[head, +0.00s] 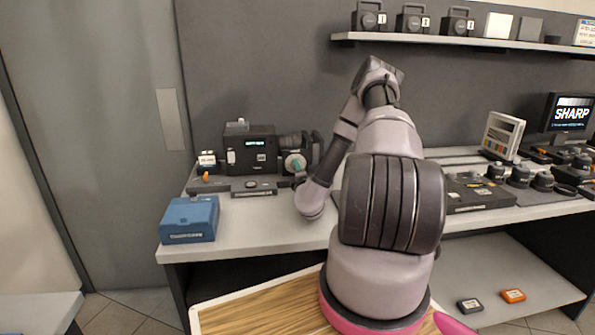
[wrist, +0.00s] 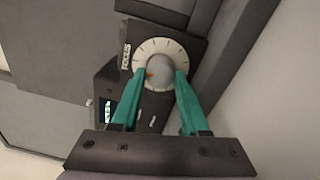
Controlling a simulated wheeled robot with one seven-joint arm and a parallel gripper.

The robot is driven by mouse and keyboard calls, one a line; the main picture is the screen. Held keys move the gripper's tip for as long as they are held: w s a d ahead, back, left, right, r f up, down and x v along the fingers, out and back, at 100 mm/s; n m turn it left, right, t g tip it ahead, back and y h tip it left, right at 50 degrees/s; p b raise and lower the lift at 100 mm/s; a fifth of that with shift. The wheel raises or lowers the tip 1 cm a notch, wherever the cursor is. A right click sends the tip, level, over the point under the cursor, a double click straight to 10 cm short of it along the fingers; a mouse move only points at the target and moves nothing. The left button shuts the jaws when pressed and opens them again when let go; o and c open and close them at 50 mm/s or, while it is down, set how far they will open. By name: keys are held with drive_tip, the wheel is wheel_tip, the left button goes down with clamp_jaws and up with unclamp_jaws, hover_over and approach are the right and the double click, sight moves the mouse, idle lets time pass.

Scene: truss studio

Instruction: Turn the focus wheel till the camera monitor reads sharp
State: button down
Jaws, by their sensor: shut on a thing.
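The focus wheel shows in the wrist view as a grey round knob (wrist: 161,73) in front of a pale dial with tick marks (wrist: 160,46), on a dark plate lettered FOCUS. My gripper (wrist: 160,76) has its two green fingers shut on the knob, one on each side. An orange-brown mark shows on the knob's left side. The monitor (head: 571,113) at the far right reads SHARP in large white letters.
A blue case (head: 189,219) sits at the bench's left front. Lenses (head: 519,175) and a black tray (head: 478,193) lie on the right. A shelf (head: 460,41) with several black boxes hangs above. My arm crosses the middle of the bench (head: 262,235).

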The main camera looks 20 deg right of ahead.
drive_tip(key=shift+f, duration=0.1)
idle(0.4)
drive_tip(key=shift+c, duration=2.1)
unclamp_jaws()
drive_tip(key=v, duration=1.1)
drive_tip(key=shift+w, duration=0.1)
